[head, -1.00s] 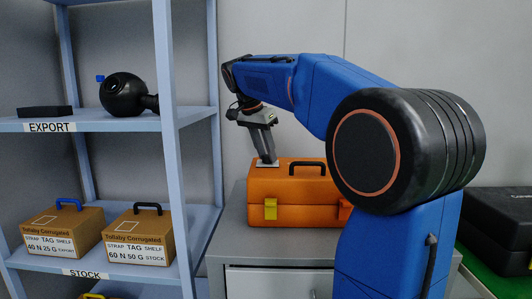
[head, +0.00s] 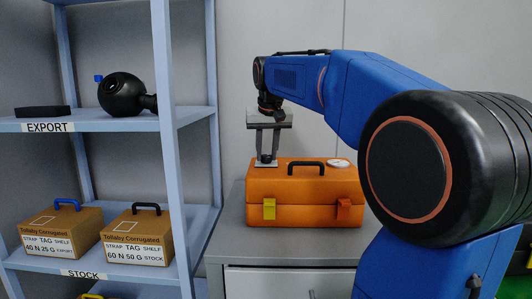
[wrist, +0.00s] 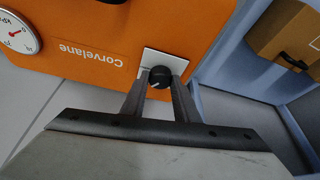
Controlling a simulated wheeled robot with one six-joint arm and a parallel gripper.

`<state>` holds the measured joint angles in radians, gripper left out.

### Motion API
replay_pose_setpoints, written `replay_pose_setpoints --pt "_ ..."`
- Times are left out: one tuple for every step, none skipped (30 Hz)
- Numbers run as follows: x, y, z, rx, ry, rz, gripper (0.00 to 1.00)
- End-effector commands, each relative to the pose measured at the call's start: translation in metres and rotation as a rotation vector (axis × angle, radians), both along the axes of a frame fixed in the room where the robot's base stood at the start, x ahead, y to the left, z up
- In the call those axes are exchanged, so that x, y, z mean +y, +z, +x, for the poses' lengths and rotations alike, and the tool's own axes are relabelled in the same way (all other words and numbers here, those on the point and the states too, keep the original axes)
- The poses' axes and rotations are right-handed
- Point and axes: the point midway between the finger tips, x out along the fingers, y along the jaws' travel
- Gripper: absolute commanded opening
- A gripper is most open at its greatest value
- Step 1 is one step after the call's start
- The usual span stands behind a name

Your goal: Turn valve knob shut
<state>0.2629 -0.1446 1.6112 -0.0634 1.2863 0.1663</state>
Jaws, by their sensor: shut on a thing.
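The valve knob (wrist: 160,76) is black and round with a white pointer mark. It sits on a pale square plate (wrist: 152,57) on top of an orange case (head: 302,190) marked "Corvelane". My gripper (wrist: 159,84) is shut on the knob, one finger on each side of it. In the wrist view the white mark points down and to the left.
A round white gauge (head: 339,162) with a red needle is on the right part of the case top, beside the black handle (head: 307,166). The case stands on a grey cabinet (head: 290,244). A blue shelf (head: 190,118) with boxes stands close on the left.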

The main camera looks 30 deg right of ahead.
Motion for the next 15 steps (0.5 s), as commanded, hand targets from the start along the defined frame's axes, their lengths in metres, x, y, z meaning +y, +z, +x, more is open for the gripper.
replay_pose_setpoints --pt "-0.0013 0.0005 -0.0005 -0.002 0.041 0.001 0.05" --pt "-0.0017 0.0004 -0.0005 -0.001 0.069 0.0 0.05" --pt "-0.0021 0.0004 -0.0007 -0.001 0.107 0.001 0.05" --pt "-0.0025 0.0004 -0.0007 -0.001 0.134 0.0 0.05" --pt "-0.0023 0.0004 -0.0006 -0.002 0.163 0.001 0.05" --pt "-0.0027 0.0004 -0.0007 -0.001 0.2 0.0 0.05" --pt "-0.003 0.0004 -0.0007 -0.001 0.227 0.001 0.05" --pt "-0.0033 0.0004 -0.0007 -0.001 0.254 0.0 0.05" --pt "-0.0033 0.0004 -0.0007 -0.001 0.288 0.0 0.05" --pt "-0.0033 0.0003 -0.0007 0.0 0.314 0.0 0.05" --pt "-0.0036 0.0003 -0.0008 0.0 0.338 0.0 0.05" --pt "-0.0038 0.0003 -0.0008 0.0 0.369 0.0 0.05" --pt "-0.0042 0.0003 -0.0009 0.0 0.392 0.0 0.05" --pt "-0.0042 0.0001 -0.0007 0.0 0.414 0.0 0.05" --pt "-0.0041 0.0001 -0.0005 0.0 0.442 0.0 0.05"
